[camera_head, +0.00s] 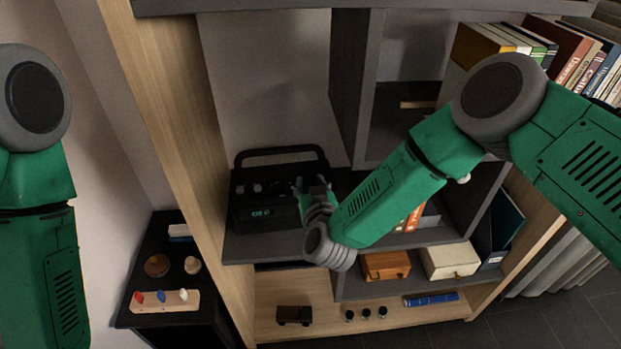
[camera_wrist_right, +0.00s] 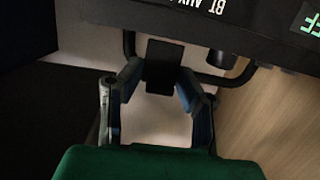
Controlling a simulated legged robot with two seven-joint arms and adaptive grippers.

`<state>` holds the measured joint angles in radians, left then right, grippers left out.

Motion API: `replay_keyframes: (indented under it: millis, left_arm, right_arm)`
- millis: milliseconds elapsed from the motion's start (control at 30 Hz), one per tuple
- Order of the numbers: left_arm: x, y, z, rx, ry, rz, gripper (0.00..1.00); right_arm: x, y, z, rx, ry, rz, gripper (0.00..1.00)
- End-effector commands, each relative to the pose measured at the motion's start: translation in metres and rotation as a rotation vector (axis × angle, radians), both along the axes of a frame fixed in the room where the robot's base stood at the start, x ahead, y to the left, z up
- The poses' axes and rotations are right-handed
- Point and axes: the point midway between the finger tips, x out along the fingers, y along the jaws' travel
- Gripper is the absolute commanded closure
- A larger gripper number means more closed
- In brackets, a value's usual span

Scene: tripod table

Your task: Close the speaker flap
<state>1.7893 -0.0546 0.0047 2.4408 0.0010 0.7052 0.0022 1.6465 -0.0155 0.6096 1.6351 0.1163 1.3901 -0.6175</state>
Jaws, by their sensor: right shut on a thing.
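The black speaker (camera_head: 268,212) with a carry handle and a green lit display stands on a dark shelf. In the right wrist view the speaker (camera_wrist_right: 245,28) fills the top, with "BT AUX" lettering. A small dark flap (camera_wrist_right: 164,62) sticks out from the speaker there, between the fingers of my right gripper (camera_wrist_right: 161,84). The gripper is shut on this flap. In the head view my right gripper (camera_head: 314,189) is at the speaker's right end and hides part of it; the flap cannot be made out there. My left arm shows at the left edge, its gripper out of view.
A wooden side panel (camera_head: 180,130) stands left of the speaker, and a dark divider (camera_head: 350,80) rises behind. Boxes, including a wooden one (camera_head: 386,265), sit below right. A low black table (camera_head: 150,318) with small objects stands lower left.

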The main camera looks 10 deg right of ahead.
Motion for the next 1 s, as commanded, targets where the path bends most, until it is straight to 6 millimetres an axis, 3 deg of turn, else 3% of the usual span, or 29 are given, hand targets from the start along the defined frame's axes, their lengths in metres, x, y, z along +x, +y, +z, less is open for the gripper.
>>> replay_keyframes:
  millis: [100,400,1000]
  left_arm:
    - [0.0,0.0,0.019,0.0,0.0,0.0,0.58]
    - [0.0,0.0,0.044,0.0,0.0,0.0,0.58]
    - [0.0,0.0,0.056,0.0,0.0,0.0,0.58]
  right_arm:
    - [0.004,0.001,0.008,-0.006,0.088,0.002,0.99]
    - [0.012,0.002,0.008,-0.018,0.291,0.002,0.99]
    - [0.018,0.002,0.005,-0.027,0.422,0.001,0.99]
